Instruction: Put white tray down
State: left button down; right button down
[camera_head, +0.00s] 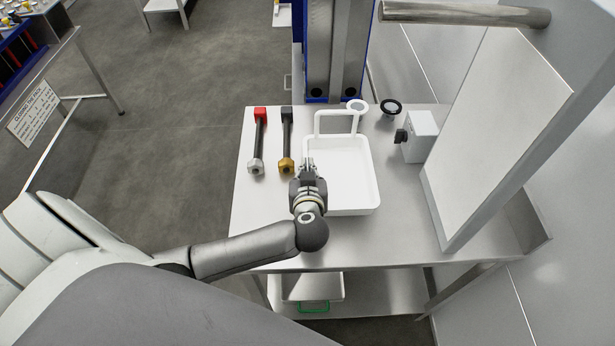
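The white tray (352,205) is a shallow rectangular tray with a raised frame-like handle (317,122) at its far end. It is level, over the middle of the steel table; I cannot tell whether its base touches the top. My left gripper (309,165) is at the tray's left rim, its fingers close together and appearing shut on that rim. The wrist hides part of the tray's near left corner. My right gripper is not in view.
On the steel table (262,215), a red-ended tool (260,140) and a black-and-brass tool (287,140) lie left of the tray. The front strip is clear.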

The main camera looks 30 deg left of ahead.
pick_arm(q)
jog(key=shift+w+f, duration=0.2)
jog(key=shift+f, duration=1.5)
jog(key=c, duration=1.6)
grip_release()
jog(key=shift+f, duration=0.1)
jog(key=shift+c, duration=0.2)
